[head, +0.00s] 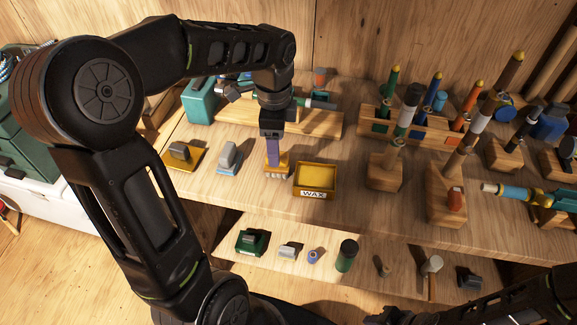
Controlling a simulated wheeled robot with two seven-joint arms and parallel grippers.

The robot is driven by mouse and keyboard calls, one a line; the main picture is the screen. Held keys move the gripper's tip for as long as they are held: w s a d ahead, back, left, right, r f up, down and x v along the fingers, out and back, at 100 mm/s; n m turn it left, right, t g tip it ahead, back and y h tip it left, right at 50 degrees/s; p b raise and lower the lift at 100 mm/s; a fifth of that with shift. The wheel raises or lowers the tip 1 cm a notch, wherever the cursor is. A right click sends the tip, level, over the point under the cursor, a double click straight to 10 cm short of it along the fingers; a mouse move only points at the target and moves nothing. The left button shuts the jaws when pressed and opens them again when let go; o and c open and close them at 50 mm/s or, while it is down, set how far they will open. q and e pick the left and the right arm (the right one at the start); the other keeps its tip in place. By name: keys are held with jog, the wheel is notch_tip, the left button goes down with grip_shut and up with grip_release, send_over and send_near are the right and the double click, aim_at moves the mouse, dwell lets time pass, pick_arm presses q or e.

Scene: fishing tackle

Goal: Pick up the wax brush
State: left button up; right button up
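A brush (274,167) with an upright purple handle and a yellowish block with pale bristles is on the wooden bench, just left of the yellow tray labelled WAX (315,193). My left gripper (272,131) points down from above, right at the top of the purple handle. Its fingers look dark and small, and I cannot tell whether they are closed on the handle. The brush stands upright and its bristles appear at the bench top. My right arm enters at the bottom right; its gripper (386,316) is dark and cut off by the lower edge, so its state is unclear.
A grey-handled block on a yellow base (180,153) and one on a blue base (228,156) stand left of the brush. Wooden holders (384,172) with rods stand to the right. A lower shelf (325,277) in front holds several small items.

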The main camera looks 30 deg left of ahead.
pick_arm(q)
jog(key=shift+w+m, duration=0.15)
jog(key=shift+m, duration=0.25)
jog(key=shift+f, duration=0.1)
jog(key=shift+f, duration=1.2)
notch_tip(320, 180, down, 5)
jog(key=shift+f+p, duration=0.1)
jog(key=shift+p, duration=0.5)
jog(key=shift+c, duration=0.4)
grip_shut()
